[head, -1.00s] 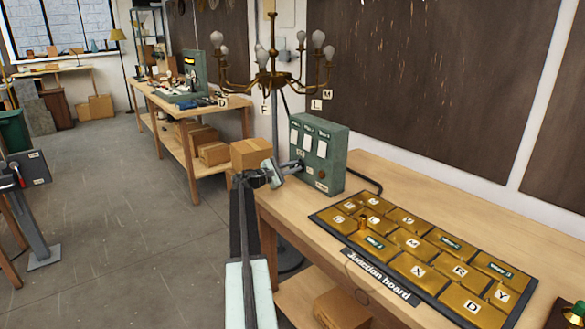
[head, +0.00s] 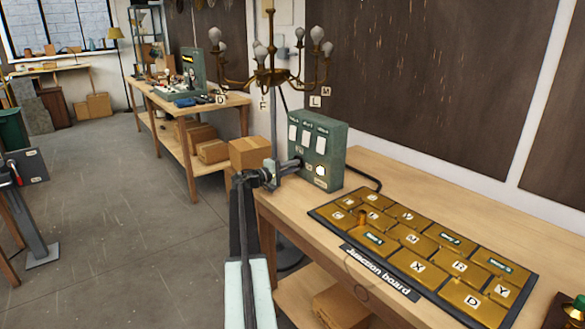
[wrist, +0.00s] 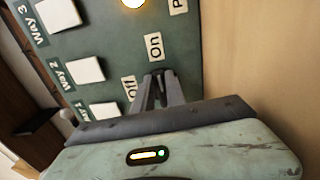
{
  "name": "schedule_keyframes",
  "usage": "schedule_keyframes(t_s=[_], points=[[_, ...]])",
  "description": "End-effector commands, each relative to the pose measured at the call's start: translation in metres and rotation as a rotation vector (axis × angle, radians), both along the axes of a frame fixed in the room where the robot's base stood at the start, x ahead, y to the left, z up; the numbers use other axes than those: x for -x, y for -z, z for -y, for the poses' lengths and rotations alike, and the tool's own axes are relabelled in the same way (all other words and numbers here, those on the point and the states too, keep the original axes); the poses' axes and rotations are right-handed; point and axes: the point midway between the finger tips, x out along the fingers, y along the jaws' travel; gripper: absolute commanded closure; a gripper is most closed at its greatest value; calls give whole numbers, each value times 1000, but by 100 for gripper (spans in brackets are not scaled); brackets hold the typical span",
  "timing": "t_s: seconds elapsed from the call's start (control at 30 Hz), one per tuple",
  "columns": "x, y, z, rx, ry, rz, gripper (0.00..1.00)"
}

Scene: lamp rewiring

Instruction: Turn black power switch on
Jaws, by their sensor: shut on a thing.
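The green switch box (head: 335,155) stands upright on the bench. In the wrist view its panel (wrist: 105,50) carries "Off" (wrist: 130,88) and "On" (wrist: 154,46) labels. My gripper (wrist: 158,76) is shut at the panel between these labels, with its tips close to "On". The black power switch is mostly hidden between the fingertips. The round indicator on the panel glows warm white (wrist: 132,2); it also shows bright in the head view (head: 320,170). In the head view my gripper (head: 297,163) reaches the box's front from the left.
The junction board (head: 420,242) with its brass tiles lies on the bench to the right. A cardboard box (head: 250,152) stands left of the green box. Open floor lies to the left.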

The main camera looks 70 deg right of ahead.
Motion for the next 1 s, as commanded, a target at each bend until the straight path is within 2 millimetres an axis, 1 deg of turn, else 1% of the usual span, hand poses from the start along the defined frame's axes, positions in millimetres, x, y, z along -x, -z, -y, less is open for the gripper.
schedule_keyframes(t_s=[0.23, 0.63, 0.67, 0.7, 0.73, 1.0], points=[[-2, 0, 1, 26, -5, 37, 100], [-2, 0, 1, 28, -5, 42, 100], [-2, 0, 1, 28, -5, 42, 78], [-2, 0, 1, 28, -5, 42, 67], [-2, 0, 0, 28, -5, 42, 62], [-1, 1, 0, 27, -2, 41, 62]])
